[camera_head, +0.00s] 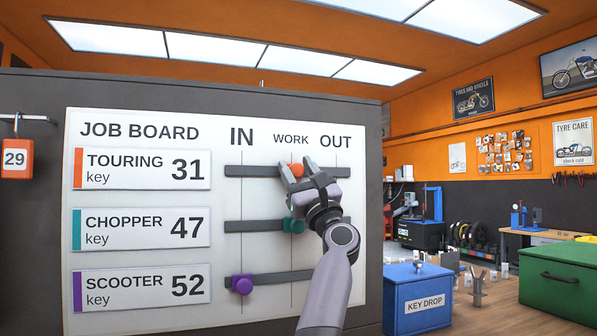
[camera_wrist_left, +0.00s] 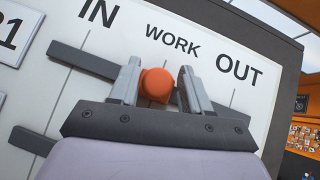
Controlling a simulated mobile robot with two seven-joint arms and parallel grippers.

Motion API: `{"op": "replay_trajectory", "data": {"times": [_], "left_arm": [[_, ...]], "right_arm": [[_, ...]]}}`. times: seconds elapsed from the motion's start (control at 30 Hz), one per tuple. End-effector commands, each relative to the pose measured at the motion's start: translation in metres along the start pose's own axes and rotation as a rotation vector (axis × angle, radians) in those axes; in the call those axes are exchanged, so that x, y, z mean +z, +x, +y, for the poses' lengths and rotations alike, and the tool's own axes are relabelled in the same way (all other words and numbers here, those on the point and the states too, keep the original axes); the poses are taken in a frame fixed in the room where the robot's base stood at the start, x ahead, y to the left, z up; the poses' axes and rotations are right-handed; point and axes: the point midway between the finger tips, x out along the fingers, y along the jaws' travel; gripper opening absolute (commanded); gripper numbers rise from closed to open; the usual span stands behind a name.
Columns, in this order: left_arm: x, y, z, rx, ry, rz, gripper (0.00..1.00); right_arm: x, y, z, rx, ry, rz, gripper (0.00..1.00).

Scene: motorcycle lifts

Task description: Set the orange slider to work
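The orange slider (camera_head: 296,170) is a round knob on the top dark rail (camera_head: 260,171) of the job board, in the TOURING row. It stands at or very near the WORK line; its exact fit is hard to tell. My left gripper (camera_head: 300,172) reaches it from below right, with one finger on each side. In the left wrist view the orange slider (camera_wrist_left: 156,85) sits between the fingers, close to the left finger, with a gap to the right one. The left gripper (camera_wrist_left: 160,85) looks open around it. My right gripper is out of view.
The teal slider (camera_head: 293,226) is at WORK on the middle rail, just under my gripper. The purple slider (camera_head: 243,285) is at IN on the bottom rail. An orange tag marked 29 (camera_head: 17,158) hangs at left. A blue key drop box (camera_head: 418,297) stands at right.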

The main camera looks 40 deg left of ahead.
Motion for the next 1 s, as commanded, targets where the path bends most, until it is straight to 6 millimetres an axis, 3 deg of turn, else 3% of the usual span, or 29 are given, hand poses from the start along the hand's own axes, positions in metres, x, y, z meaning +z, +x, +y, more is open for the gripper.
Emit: {"op": "replay_trajectory", "data": {"times": [0.03,0.07,0.4,0.8,1.0], "left_arm": [[-0.002,-0.001,0.000,0.000,-0.003,0.004,0.51],[-0.002,-0.001,0.000,0.000,-0.003,0.004,0.59],[-0.001,-0.004,0.000,0.000,-0.001,0.002,0.59],[-0.003,-0.063,0.000,-0.001,-0.002,0.003,0.59],[-0.001,-0.073,0.000,0.001,-0.001,0.003,0.59]], "right_arm": [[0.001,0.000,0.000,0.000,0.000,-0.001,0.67],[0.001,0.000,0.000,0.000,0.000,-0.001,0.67],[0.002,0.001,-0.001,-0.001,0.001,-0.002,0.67],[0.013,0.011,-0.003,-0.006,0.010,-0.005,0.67],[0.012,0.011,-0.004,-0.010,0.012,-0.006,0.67]]}}
